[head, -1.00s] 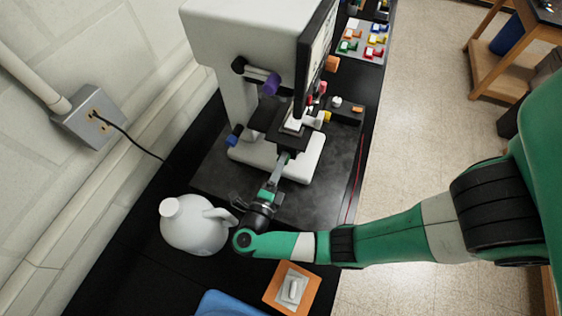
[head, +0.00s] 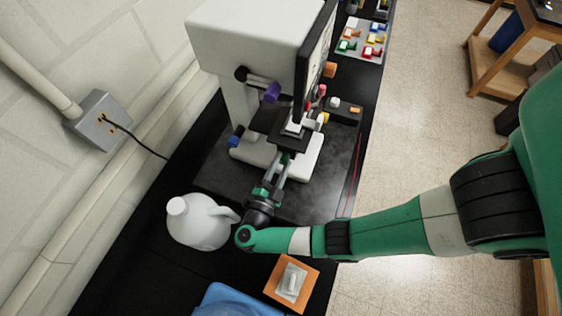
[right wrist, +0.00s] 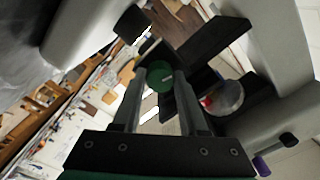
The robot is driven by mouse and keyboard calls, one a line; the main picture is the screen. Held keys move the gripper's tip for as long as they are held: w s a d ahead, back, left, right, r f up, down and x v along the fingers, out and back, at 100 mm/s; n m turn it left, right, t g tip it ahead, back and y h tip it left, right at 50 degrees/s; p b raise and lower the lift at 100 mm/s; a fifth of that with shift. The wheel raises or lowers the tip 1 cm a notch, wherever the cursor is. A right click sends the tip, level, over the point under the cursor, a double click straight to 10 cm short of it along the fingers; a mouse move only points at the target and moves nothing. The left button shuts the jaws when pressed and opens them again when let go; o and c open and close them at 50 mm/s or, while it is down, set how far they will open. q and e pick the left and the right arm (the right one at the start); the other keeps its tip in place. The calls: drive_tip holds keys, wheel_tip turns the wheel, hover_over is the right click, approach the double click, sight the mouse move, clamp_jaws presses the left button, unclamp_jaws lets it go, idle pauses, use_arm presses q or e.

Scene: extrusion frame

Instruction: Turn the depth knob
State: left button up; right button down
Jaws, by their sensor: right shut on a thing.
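The depth knob appears to be the round green knob (right wrist: 158,78) seen between the finger ends in the right wrist view. In the head view only a small green part (head: 285,157) shows below the dark stage of the white machine (head: 250,40). My right gripper (right wrist: 160,88) is shut on this green knob, one finger on each side. In the head view the right gripper (head: 282,162) reaches up to the front of the machine's stage. My left gripper is out of view.
A white jug (head: 200,222) stands close to the left of my right wrist. An orange pad with a white block (head: 291,283) and a blue tray (head: 238,301) lie in front. A small dark control box (head: 344,109) sits right of the stage.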

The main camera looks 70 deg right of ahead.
drive_tip(key=shift+n, duration=0.3)
drive_tip(key=shift+c, duration=2.2)
unclamp_jaws()
